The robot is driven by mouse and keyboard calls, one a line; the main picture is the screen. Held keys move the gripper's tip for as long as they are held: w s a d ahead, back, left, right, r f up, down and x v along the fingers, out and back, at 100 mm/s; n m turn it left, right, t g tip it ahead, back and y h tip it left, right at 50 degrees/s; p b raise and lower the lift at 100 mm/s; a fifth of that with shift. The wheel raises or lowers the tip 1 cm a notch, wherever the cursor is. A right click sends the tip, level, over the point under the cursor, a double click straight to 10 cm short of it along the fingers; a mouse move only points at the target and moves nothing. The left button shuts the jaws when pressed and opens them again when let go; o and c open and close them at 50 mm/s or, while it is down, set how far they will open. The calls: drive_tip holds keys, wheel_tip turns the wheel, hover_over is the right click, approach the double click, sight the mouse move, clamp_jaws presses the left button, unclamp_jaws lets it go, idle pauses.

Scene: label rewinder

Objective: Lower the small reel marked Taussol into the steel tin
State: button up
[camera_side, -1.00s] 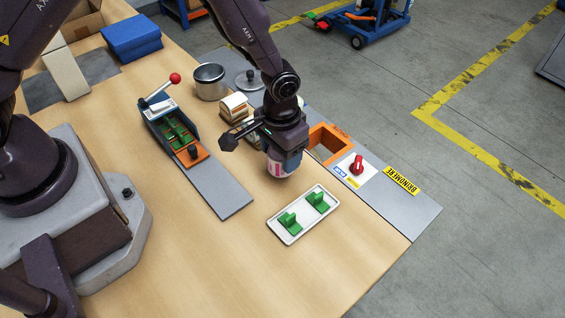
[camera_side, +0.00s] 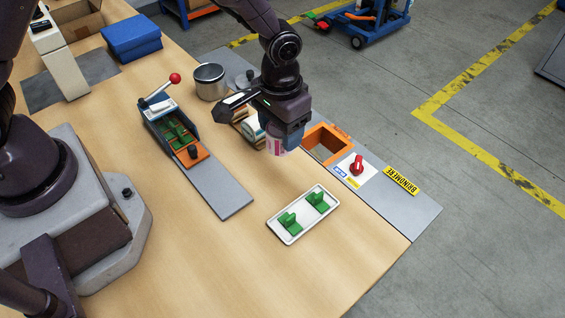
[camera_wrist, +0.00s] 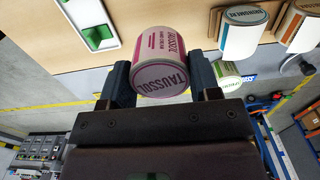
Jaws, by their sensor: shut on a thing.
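The small Taussol reel (camera_wrist: 158,62), white with magenta print, is between the two fingers of my gripper (camera_wrist: 163,85) in the wrist view. In the side view the reel (camera_side: 277,146) shows below my gripper (camera_side: 284,138), which is shut on it. It is held above the wooden table, left of the orange open box. The steel tin (camera_side: 210,83) stands upright and open at the back of the table, to the left of and behind my gripper. Its lid (camera_side: 246,79) with a knob lies beside it on the grey strip.
Other reels (camera_side: 240,117) stand just behind my gripper. A lever device (camera_side: 176,130) is left of it. A white tray (camera_side: 289,236) with green pegs lies in front. An orange open box (camera_side: 329,146) and a red knob (camera_side: 357,165) are at right.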

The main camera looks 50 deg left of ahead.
drive_tip(key=w+a+r+n, duration=0.2)
drive_tip(key=a+n, duration=0.3)
drive_tip(key=a, duration=1.1)
drive_tip(key=w+a+r+n, duration=0.1)
drive_tip(key=a+n, duration=0.3)
drive_tip(key=a, duration=1.2)
drive_tip(key=shift+w+f, duration=0.15)
drive_tip(key=shift+f, duration=2.7)
drive_tip(key=o, duration=0.8)
